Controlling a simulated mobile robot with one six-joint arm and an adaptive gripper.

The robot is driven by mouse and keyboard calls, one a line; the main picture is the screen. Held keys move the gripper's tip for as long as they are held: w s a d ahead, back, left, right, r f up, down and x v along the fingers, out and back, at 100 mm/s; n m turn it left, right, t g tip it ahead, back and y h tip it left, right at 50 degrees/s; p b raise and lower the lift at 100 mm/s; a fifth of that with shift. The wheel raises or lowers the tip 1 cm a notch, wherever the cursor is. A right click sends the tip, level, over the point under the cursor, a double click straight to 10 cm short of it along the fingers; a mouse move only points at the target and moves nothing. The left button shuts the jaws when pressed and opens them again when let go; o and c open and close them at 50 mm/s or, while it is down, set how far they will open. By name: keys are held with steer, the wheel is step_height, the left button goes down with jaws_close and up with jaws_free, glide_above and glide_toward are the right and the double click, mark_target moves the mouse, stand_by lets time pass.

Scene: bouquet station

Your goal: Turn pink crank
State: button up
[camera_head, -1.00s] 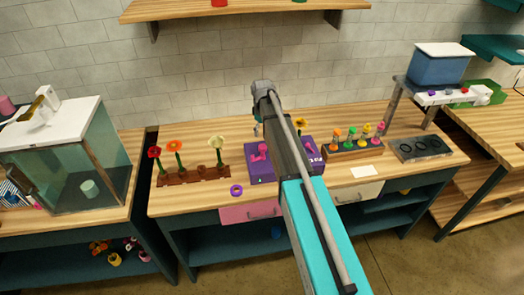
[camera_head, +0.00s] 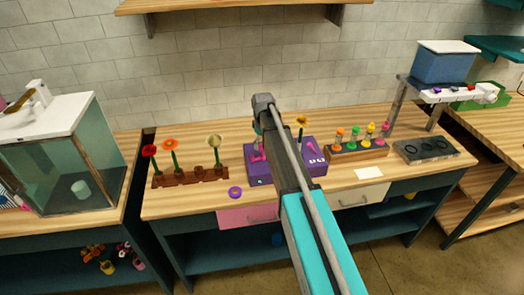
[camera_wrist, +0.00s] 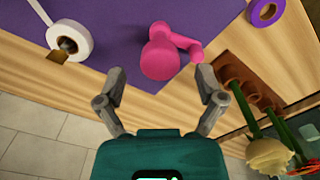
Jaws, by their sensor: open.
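The pink crank (camera_wrist: 165,55) stands on the purple box in the wrist view, its arm and knob pointing right. In the head view only a bit of the crank (camera_head: 257,153) shows at the left side of the purple box (camera_head: 262,167), with my arm in front. My gripper (camera_wrist: 160,98) is open and empty in the wrist view. Its two fingers spread on either side just short of the crank, and the crank lies ahead of the gap. Whether a finger touches the knob is hard to tell. In the head view the fingers are mostly hidden.
A brown flower rack (camera_head: 190,177) stands left of the box, and a purple ring (camera_head: 235,193) lies in front. A white roll (camera_wrist: 68,38) sits on the box beside the crank. A wooden holder with several colored bottles (camera_head: 358,152) and a dark tray (camera_head: 427,152) stand right.

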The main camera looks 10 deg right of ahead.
steer(key=shift+f+b, duration=0.7)
steer(key=shift+f, duration=0.25)
steer(key=shift+a, duration=0.1)
steer(key=c, duration=1.2)
steer(key=shift+o, duration=0.2)
steer(key=shift+m, duration=0.5)
steer(key=m, duration=0.3)
steer(key=shift+m, duration=0.3)
steer(key=m, duration=0.4)
